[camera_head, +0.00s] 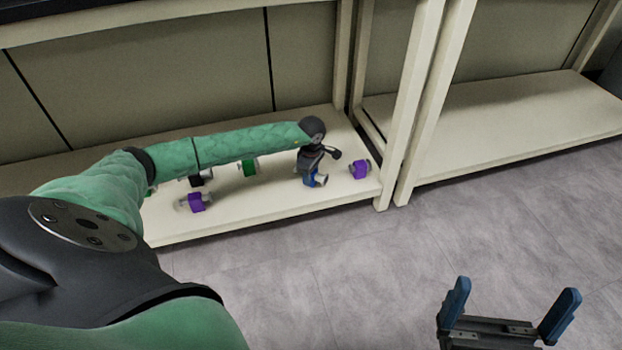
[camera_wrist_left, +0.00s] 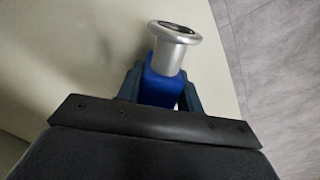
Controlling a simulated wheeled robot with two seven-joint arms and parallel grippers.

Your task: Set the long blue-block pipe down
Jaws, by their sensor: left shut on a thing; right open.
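The blue-block pipe (camera_wrist_left: 162,86) has a blue block with a silver flanged metal end. My left gripper (camera_wrist_left: 160,92) is shut on the blue block, with a finger on each side. In the head view the pipe (camera_head: 322,180) shows at the end of my left arm, over the lower shelf (camera_head: 270,205) near its front right part. Whether it touches the shelf I cannot tell. The rest of the pipe is hidden by the gripper. My right gripper (camera_head: 510,318) is open and empty above the floor at the lower right.
A purple-block pipe (camera_head: 360,170) lies right of my left gripper. Another purple-block pipe (camera_head: 196,202), a green-block pipe (camera_head: 248,168) and a black-block piece (camera_head: 202,178) are on the shelf to the left. Shelf posts (camera_head: 410,100) stand at the right. A second lower shelf (camera_head: 510,130) is bare.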

